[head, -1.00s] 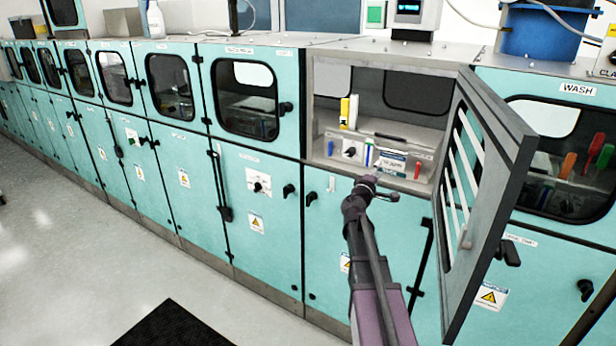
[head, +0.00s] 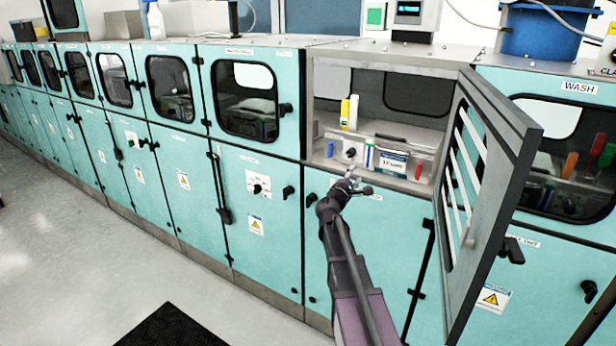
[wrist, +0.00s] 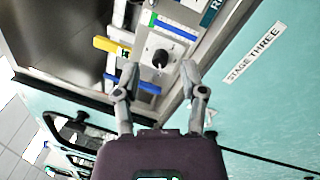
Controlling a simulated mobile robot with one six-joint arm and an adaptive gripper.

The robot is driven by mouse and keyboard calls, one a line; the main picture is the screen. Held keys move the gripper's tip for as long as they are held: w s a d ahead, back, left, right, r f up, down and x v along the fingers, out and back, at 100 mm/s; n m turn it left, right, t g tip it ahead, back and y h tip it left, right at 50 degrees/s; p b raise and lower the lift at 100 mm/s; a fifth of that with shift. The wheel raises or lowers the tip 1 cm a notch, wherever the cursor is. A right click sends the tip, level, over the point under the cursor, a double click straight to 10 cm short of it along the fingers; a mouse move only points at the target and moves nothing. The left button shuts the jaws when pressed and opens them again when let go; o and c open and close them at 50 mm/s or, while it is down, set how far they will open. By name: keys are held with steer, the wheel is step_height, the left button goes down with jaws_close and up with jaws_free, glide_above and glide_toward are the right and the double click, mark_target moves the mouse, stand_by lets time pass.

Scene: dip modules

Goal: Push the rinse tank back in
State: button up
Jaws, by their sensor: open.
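The rinse tank (head: 425,165) is a grey box-like unit inside the open cabinet bay, with a label and coloured tabs on its front. Its front also shows at the top of the wrist view (wrist: 192,48), where a teal label starting with "RI" is cut off by the frame edge. A black knob on a pale plate (wrist: 160,58) lies just beyond my fingertips. My gripper (wrist: 160,74) is open, with nothing between its fingers. In the head view my gripper (head: 352,181) is in front of the bay's lower lip, below the knob. Whether it touches anything cannot be told.
The bay's grey-framed door (head: 500,200) stands open to the right of my arm. A yellow and white upright item (head: 349,112) stands behind the knob. Closed teal cabinets (head: 255,200) line the left. Floor (head: 70,260) is clear in front, with a black mat (head: 172,328).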

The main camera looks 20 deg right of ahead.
steer(key=w+a+f+n+b, duration=0.1)
steer(key=w+a+f+n, duration=0.1)
steer(key=w+a+n, duration=0.3)
steer(key=w+a+f+n+g+y+b, duration=0.1)
steer(key=w+a+f+n, duration=0.1)
steer(key=w+a+n, duration=0.4)
steer(key=shift+w+a+f+n, duration=0.3)
steer(key=shift+w+a, duration=0.05)
steer(key=shift+w, duration=0.95)
steer(key=shift+s, duration=0.1)
